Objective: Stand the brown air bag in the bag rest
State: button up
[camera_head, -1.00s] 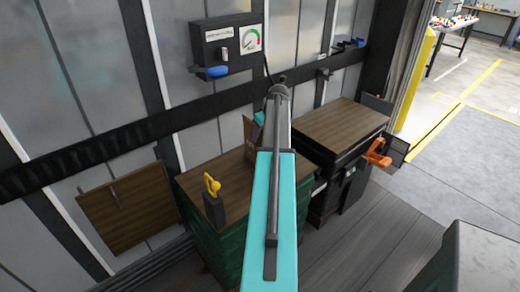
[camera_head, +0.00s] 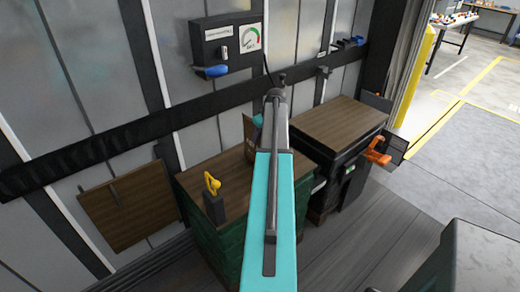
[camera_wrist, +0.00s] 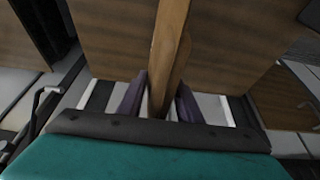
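The brown air bag (camera_head: 249,131) shows in the head view at the back of the left wooden crate top, partly hidden behind my arm. In the wrist view the bag (camera_wrist: 168,45) is seen nearly edge-on, as a tall narrow brown strip. My gripper (camera_wrist: 160,100) has its two dark fingers close against both sides of the bag, with no clear gap. In the head view my arm hides most of the gripper. I cannot make out the bag rest with certainty.
A dark block with a yellow piece (camera_head: 213,185) stands on the left crate top (camera_head: 238,178). A second wooden-topped crate (camera_head: 338,122) is at right, with an orange clamp (camera_head: 377,151). A gauge box (camera_head: 228,42) hangs on the wall above. A brown panel (camera_head: 130,207) is at left.

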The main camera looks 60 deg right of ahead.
grip_shut()
jog(key=shift+r, duration=0.15)
jog(key=s+a+r+b, duration=0.2)
jog(key=s+a+b, duration=0.1)
jog(key=a, duration=0.3)
jog(key=s+a+r+b, duration=0.2)
jog(key=s+a+b, duration=0.1)
jog(key=s+a, duration=0.2)
jog(key=shift+s+a+r, duration=0.3)
jog(key=shift+a+r, duration=0.05)
jog(key=shift+a, duration=0.9)
dwell(0.8)
